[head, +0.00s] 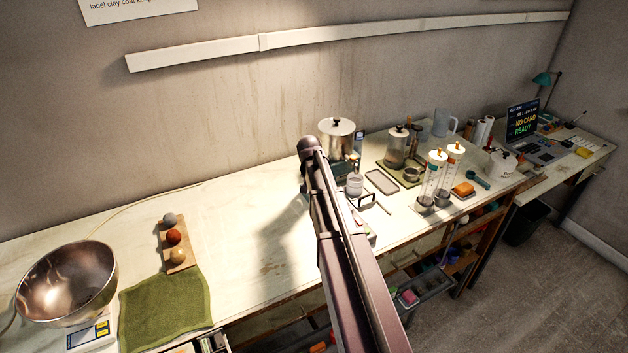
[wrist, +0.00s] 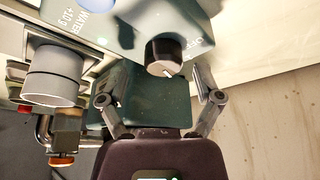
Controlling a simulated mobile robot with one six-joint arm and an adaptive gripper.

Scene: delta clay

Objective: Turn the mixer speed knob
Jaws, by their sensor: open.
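The speed knob (wrist: 165,57) is a dark round knob with a silver face and a pale pointer line, on a dark teal mixer housing (wrist: 135,25) in the wrist view. Partly legible lettering is beside it. My gripper (wrist: 160,98) is open, with one finger to the lower left of the knob and the other to its lower right. No finger visibly touches the knob, and nothing is between the fingers. In the head view a lidded metal pot (head: 337,128) stands just behind my arm. My arm hides the knob and gripper there.
A grey cylinder (wrist: 56,80) and an orange-ended part (wrist: 62,158) are close left of my gripper. A steel bowl (head: 68,285), green cloth (head: 165,308) and clay balls (head: 173,236) lie farther left.

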